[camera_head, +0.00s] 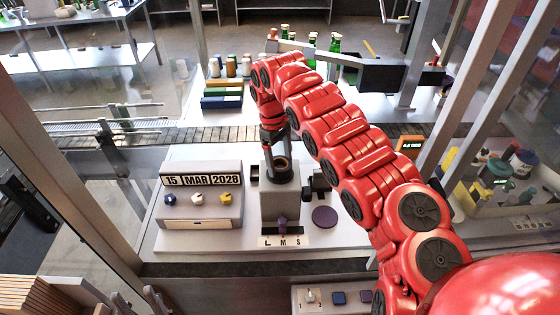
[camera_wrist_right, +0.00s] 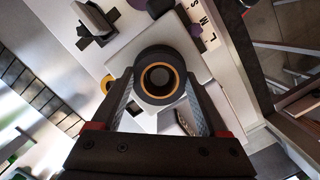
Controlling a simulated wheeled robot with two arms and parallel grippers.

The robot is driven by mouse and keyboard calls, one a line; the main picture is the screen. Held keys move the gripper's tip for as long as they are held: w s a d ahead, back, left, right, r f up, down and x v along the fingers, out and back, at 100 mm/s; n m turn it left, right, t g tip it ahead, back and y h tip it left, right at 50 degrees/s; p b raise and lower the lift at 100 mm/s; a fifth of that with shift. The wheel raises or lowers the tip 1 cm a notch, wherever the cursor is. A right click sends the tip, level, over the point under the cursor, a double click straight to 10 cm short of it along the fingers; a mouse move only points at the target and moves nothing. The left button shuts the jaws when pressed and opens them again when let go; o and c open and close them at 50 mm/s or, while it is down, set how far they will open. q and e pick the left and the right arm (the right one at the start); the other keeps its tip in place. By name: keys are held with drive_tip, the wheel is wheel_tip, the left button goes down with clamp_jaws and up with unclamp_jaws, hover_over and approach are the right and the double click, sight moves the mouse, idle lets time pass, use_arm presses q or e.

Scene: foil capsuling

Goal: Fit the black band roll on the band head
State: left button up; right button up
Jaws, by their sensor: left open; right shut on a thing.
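The black band roll (camera_head: 281,176), with a tan core, is at the top of the grey block of the band head (camera_head: 278,207). My right gripper (camera_head: 281,157) points down and is shut on the roll. In the right wrist view the roll (camera_wrist_right: 143,86) sits between the fingertips, with its tan inner ring and a grey round shape in its hole. Whether the roll is seated or just above the block cannot be told. The band head has a purple knob (camera_head: 281,223) above an L M S plate (camera_head: 285,241). My left gripper is not seen.
A date block (camera_head: 201,180) reading 15 MAR 2028 stands left of the band head on a white base. A purple disc (camera_head: 325,217) lies to its right. A conveyor (camera_head: 220,134) runs behind, with spools (camera_head: 231,68) and green bottles (camera_head: 335,43) beyond. Frame posts flank the station.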

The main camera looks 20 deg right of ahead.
drive_tip(key=shift+f, duration=0.15)
idle(0.4)
drive_tip(key=shift+b, duration=0.5)
drive_tip(key=shift+f+b, duration=0.15)
drive_tip(key=shift+b, duration=0.4)
drive_tip(key=o, duration=1.6)
drive_tip(key=shift+c, duration=0.2)
